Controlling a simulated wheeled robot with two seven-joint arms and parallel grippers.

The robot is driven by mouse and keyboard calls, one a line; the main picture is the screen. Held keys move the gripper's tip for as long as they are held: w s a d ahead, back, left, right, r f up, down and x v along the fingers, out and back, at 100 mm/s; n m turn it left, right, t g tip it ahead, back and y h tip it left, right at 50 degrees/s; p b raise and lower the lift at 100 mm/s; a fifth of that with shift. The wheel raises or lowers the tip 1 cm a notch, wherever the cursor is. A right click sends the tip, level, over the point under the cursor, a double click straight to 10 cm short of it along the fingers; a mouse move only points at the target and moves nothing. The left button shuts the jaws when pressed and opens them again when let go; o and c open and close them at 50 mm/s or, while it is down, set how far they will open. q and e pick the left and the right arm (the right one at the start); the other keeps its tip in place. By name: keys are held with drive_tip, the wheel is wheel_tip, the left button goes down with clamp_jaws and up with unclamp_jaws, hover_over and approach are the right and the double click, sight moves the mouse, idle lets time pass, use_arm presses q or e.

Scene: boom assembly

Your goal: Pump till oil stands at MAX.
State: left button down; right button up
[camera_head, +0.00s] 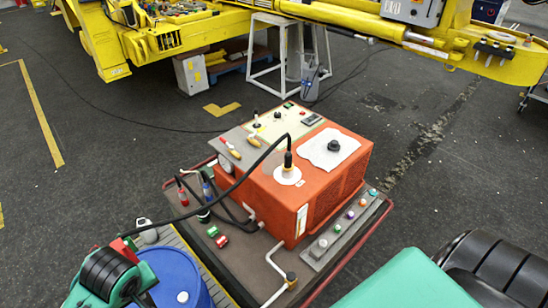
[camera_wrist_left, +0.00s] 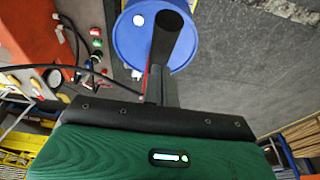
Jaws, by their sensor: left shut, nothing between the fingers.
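The orange hydraulic unit (camera_head: 325,190) stands on a dark base plate. A narrow pale strip (camera_head: 301,220) is on its near face; no oil level or MAX mark can be read on it. A black hose (camera_head: 245,178) runs to a white-collared fitting (camera_head: 288,175) on its top. A blue drum (camera_head: 172,278) stands at the near left. Green and red buttons (camera_head: 217,236) lie between them. In the left wrist view, my left gripper (camera_wrist_left: 170,35) is shut and empty, its dark fingers in front of the drum (camera_wrist_left: 132,45). My right gripper is out of view.
A strip of coloured buttons (camera_head: 345,230) lies along the right edge. Yellow machinery (camera_head: 220,35) stands behind. The grey floor at right is mostly open.

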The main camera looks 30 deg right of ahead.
use_arm(q)
wheel_tip(320, 180, down, 17)
drive_tip(key=b, duration=0.5)
wheel_tip(320, 180, up, 20)
drive_tip(key=p, duration=0.5)
drive_tip(key=shift+f+p, duration=0.15)
drive_tip(key=shift+p, duration=0.25)
drive_tip(key=shift+f, duration=0.1)
idle(0.8)
